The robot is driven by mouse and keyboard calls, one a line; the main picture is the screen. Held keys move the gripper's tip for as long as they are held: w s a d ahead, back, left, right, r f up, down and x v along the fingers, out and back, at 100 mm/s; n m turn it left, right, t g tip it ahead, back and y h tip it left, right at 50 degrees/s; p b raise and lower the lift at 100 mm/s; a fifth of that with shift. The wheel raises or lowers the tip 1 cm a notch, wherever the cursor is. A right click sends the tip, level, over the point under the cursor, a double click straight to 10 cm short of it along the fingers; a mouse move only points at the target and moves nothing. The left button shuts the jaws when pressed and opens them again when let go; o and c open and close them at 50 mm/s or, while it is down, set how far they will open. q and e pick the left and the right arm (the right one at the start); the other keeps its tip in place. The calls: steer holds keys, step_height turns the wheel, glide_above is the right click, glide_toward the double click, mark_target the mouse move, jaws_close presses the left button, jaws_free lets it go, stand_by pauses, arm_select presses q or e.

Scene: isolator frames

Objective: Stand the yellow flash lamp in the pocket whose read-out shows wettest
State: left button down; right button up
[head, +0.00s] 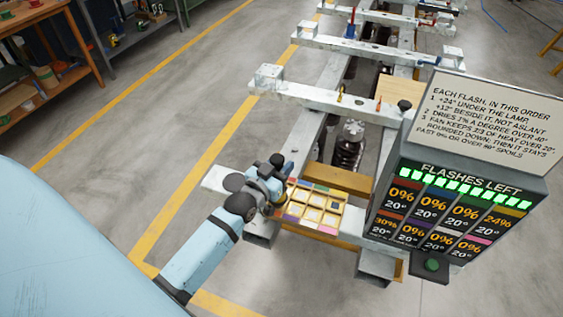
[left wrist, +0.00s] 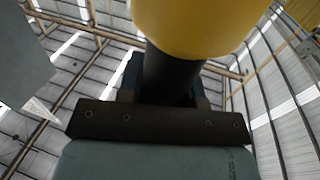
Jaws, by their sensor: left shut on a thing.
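My left gripper (head: 272,192) is at the left edge of the pocket tray (head: 330,230), low over it. In the left wrist view it is shut on the dark handle of the yellow flash lamp (left wrist: 200,25), whose wide yellow head fills the top. In the head view the lamp is mostly hidden by the gripper. The tray holds several pale pockets with coloured tabs. The read-out (head: 440,215) shows 0%, 0%, 0%, 24% in its upper row and 30%, 0%, 0%, 0% in its lower row, all at 20°. The 30% cell is lower left. My right gripper is out of view.
The read-out box stands right of the tray, with a round green button (head: 431,265) below and a row of lit green bars on top. A sign (head: 478,110) with flash rules sits above. Metal rails (head: 328,95) run behind the tray. The floor at left is clear.

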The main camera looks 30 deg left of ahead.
arm_select(q)
steer(key=c, duration=1.2)
jaws_free()
steer(key=shift+f, duration=0.15)
steer(key=o, duration=0.4)
steer(key=shift+r, duration=0.25)
steer(key=s, duration=1.1)
steer(key=s+d+f+m+g+h, duration=0.1)
steer(key=s+d+f+g, duration=0.1)
steer(key=s+d+f, duration=0.1)
steer(key=s+d+f+g+h, duration=0.1)
steer(key=s+d+f+g, duration=0.1)
steer(key=d+f, duration=0.3)
steer(key=s+d+f+m+g, duration=0.1)
steer(key=s+d+f+g, duration=0.2)
steer(key=f, duration=0.4)
steer(key=shift+s+d+f+m+h+b, duration=0.2)
steer(key=shift+s+d+m+h+b, duration=0.2)
steer(key=shift+d, duration=0.25)
